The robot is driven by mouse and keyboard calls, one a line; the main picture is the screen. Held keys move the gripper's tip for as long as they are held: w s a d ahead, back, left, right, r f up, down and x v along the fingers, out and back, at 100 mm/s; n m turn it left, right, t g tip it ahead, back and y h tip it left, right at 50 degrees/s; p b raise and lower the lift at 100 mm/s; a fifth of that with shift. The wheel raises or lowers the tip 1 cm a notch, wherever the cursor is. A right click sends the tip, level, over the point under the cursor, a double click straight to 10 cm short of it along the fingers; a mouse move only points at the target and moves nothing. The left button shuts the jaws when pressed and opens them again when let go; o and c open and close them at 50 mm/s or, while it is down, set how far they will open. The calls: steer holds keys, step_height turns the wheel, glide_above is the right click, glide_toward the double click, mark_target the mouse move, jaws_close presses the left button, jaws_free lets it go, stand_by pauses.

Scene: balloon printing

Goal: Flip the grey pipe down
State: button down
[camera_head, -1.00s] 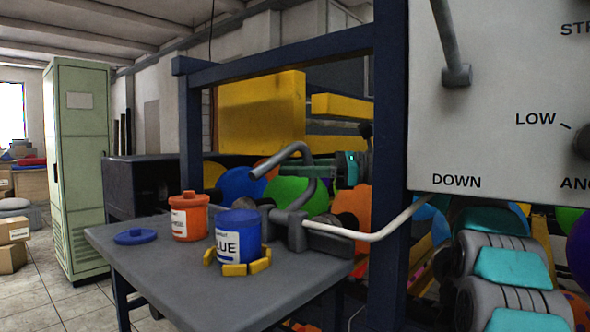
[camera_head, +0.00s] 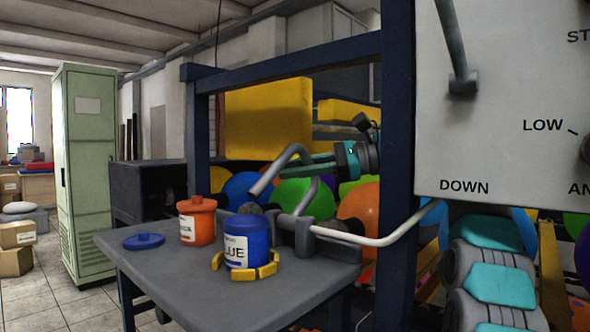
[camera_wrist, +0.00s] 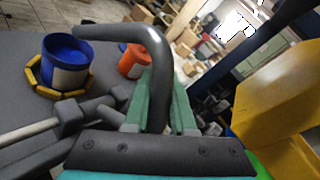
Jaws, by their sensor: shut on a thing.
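The grey bent pipe (camera_head: 293,152) rises from a holder at the right end of the grey table. Its hooked free end hangs above the blue paint jar (camera_head: 247,243), tilted toward it and apart from it. The pipe also shows in the wrist view (camera_wrist: 150,40), arching up and left toward the open blue jar (camera_wrist: 68,65). My gripper (camera_head: 290,170) reaches in from the right and is shut on the pipe. In the wrist view its green fingers (camera_wrist: 160,92) lie on both sides of the pipe. The blue jar stands upright inside a yellow segmented ring (camera_head: 247,274).
An orange jar (camera_head: 197,221) and a loose blue lid (camera_head: 143,241) stand left of the blue jar. A dark blue frame post (camera_head: 397,150) and a white control panel (camera_head: 500,100) stand at the right. A white bent tube (camera_head: 385,238) runs from the table's right end.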

steer(key=c, duration=0.8)
jaws_free()
steer(key=shift+o, duration=0.2)
steer(key=shift+d, duration=0.1)
